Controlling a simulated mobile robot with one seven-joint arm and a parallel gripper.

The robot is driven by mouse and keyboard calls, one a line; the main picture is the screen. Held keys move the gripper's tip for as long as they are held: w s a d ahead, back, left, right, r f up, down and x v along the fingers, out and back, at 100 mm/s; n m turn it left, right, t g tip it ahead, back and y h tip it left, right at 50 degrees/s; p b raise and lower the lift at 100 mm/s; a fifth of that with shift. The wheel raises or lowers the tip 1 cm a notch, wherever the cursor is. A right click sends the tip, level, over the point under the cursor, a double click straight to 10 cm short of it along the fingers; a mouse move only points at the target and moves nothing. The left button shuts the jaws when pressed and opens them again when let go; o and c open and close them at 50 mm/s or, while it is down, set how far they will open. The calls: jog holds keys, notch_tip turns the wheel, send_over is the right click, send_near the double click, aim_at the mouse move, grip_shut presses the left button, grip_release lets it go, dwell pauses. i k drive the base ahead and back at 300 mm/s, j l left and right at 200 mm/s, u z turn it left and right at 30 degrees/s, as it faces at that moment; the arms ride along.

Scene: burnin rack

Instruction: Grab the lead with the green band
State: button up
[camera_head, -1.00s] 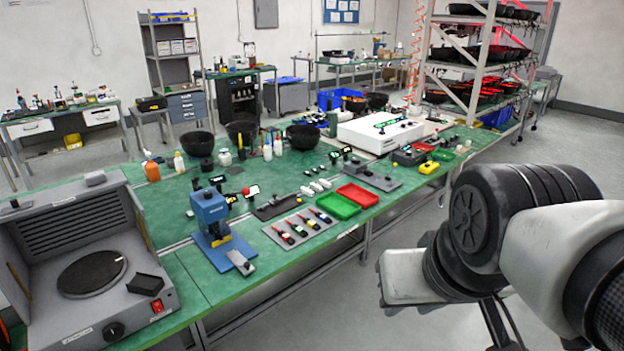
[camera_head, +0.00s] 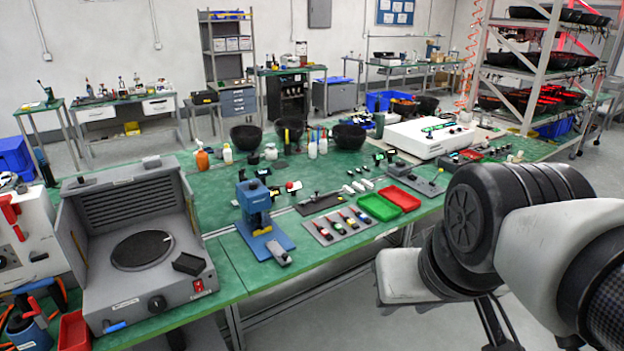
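Several short dark leads with coloured bands lie side by side on a grey mat (camera_head: 318,241) on the green workbench. The bands are too small for me to tell surely which one is green. The leads lie apart from each other and nothing covers them. My arm fills the right side of the view, in front of the bench's near edge. The fingertips of my gripper do not show.
A green tray (camera_head: 378,209) and a red tray (camera_head: 400,199) sit right of the mat. A blue press (camera_head: 255,207) stands to its left, and a grey hot-plate unit (camera_head: 185,276) is further left. A white box (camera_head: 430,137) stands behind. Open floor lies before the bench.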

aim_at(337, 226)
jog(key=i+l, duration=0.3)
jog(key=i, duration=0.2)
jog(key=i+l, duration=0.25)
jog(key=i, duration=0.25)
jog(key=i+l, duration=0.3)
jog(key=i, duration=0.25)
jog(key=i+l, duration=0.25)
jog(key=i, duration=0.25)
